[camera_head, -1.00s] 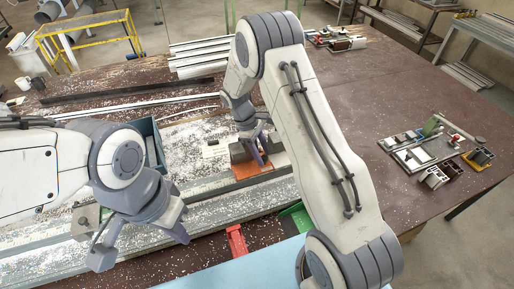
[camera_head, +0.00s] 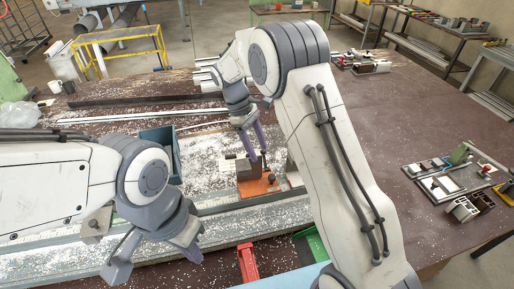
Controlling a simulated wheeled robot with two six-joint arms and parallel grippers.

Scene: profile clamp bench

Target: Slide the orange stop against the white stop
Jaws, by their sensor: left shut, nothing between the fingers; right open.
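The orange stop (camera_head: 256,188) sits on the long metal profile bed, with a grey block and a dark upright handle on it. A pale upright piece (camera_head: 293,173), perhaps the white stop, stands just to its right, partly hidden by my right arm; I cannot tell whether they touch. My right gripper (camera_head: 252,154) is open, its purple fingers pointing down just above and behind the orange stop, near the handle. It holds nothing visible. My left gripper (camera_head: 191,254) is shut and empty over the front of the bed, left of the orange stop.
A red clamp piece (camera_head: 247,263) and a green one (camera_head: 311,245) lie at the bed's front edge. A blue bin (camera_head: 160,143) stands behind my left arm. Pale chips litter the bed. A tool tray (camera_head: 445,182) sits at the right; the brown tabletop between is clear.

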